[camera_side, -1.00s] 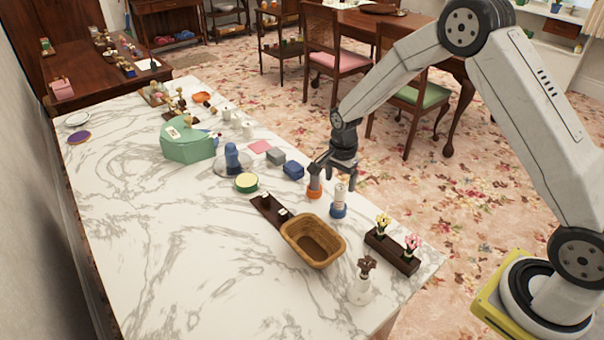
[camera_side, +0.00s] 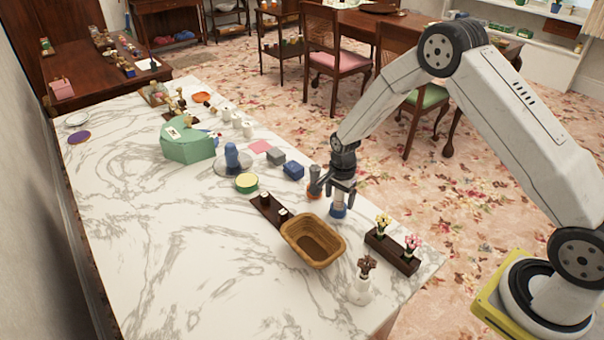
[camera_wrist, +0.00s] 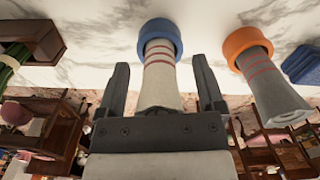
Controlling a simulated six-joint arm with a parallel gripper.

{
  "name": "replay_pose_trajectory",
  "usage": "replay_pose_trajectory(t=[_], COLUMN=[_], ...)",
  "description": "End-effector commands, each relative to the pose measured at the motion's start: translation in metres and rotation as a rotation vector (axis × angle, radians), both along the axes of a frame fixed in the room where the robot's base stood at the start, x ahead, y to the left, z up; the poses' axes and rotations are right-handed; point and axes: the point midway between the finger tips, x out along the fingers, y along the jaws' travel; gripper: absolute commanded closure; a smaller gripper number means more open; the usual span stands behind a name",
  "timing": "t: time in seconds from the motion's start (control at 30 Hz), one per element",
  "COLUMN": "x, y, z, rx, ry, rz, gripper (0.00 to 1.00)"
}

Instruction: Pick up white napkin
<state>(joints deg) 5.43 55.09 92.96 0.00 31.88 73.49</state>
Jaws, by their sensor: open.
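The white napkin (camera_wrist: 160,82) is a rolled cloth with thin red stripes, standing in a blue ring. In the side view its lower part (camera_side: 338,203) shows below my gripper (camera_side: 342,182), near the counter's right edge. In the wrist view my gripper (camera_wrist: 161,72) is open, with one finger on each side of the white napkin. Gaps show between the fingers and the cloth. A grey napkin (camera_wrist: 270,85) with red stripes stands in an orange ring just beside it.
A wicker basket (camera_side: 313,240) stands in front of the white napkin. A blue block (camera_side: 293,171) sits behind.

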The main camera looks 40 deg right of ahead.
Motion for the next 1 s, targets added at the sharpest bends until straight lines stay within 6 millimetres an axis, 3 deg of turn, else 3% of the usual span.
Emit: replay_pose_trajectory(t=[0.53, 0.8, 1.0], x=[0.0001, 0.0001, 0.0001], y=[0.0002, 0.0002, 0.0001], z=[-0.0018, -0.0018, -0.0017], rx=[0.000, 0.000, 0.000], ry=[0.000, 0.000, 0.000], rz=[0.000, 0.000, 0.000], gripper=[0.13, 0.99, 1.00])
